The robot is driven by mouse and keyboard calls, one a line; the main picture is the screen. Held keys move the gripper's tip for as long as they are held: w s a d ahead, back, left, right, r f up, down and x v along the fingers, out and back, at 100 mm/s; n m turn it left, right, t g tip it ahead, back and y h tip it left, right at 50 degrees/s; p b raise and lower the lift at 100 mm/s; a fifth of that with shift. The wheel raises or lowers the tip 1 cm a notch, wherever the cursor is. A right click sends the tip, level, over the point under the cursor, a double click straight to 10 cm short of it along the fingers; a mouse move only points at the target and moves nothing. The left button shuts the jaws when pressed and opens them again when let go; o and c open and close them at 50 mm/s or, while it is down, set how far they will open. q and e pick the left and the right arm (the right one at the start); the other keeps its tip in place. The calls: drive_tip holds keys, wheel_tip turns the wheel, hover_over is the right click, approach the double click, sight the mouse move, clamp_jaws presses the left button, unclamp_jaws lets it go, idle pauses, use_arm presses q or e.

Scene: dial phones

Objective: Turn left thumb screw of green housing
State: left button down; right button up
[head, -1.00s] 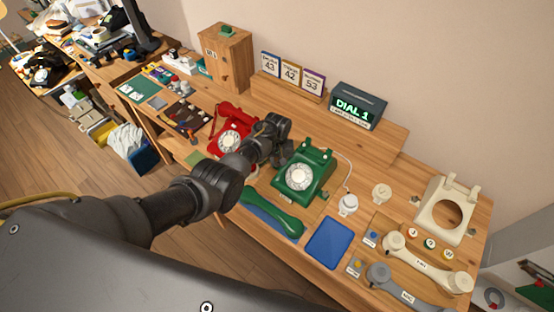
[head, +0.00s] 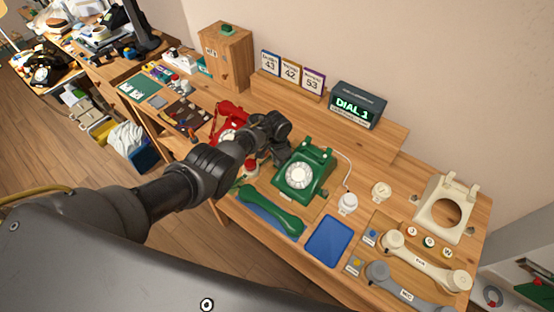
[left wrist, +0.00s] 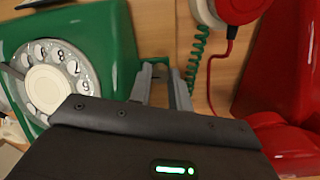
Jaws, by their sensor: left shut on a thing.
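The green housing (head: 307,171) is a dial phone with a white dial, standing on the bench in the middle of the head view. It also fills the left of the left wrist view (left wrist: 118,45). My left gripper (head: 277,157) is at its left side, with its fingers (left wrist: 162,82) close against the housing's side. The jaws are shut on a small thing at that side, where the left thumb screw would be. The screw itself is hidden by the fingers. My right gripper is in neither view.
A red phone (head: 228,118) stands just left of my gripper, partly behind my arm. A green handset (head: 272,213) lies in front of the green housing, near a blue pad (head: 328,241). A green coiled cord (left wrist: 195,60) and a red cord run close beside the fingers.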

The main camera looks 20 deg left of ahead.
use_arm(q)
drive_tip(key=m, duration=0.4)
drive_tip(key=shift+f+m+b, duration=0.1)
drive_tip(key=shift+m+b, duration=0.2)
drive_tip(key=shift+b, duration=0.1)
drive_tip(key=m+b, duration=0.1)
drive_tip(key=m, duration=0.2)
drive_tip(key=shift+m, duration=0.3)
drive_tip(key=m+b, duration=0.1)
drive_tip(key=m, duration=0.3)
drive_tip(key=shift+b, duration=0.35)
drive_tip(key=shift+m+b, duration=0.85)
drive_tip(key=shift+m, duration=1.25)
drive_tip(key=c, duration=1.3)
unclamp_jaws()
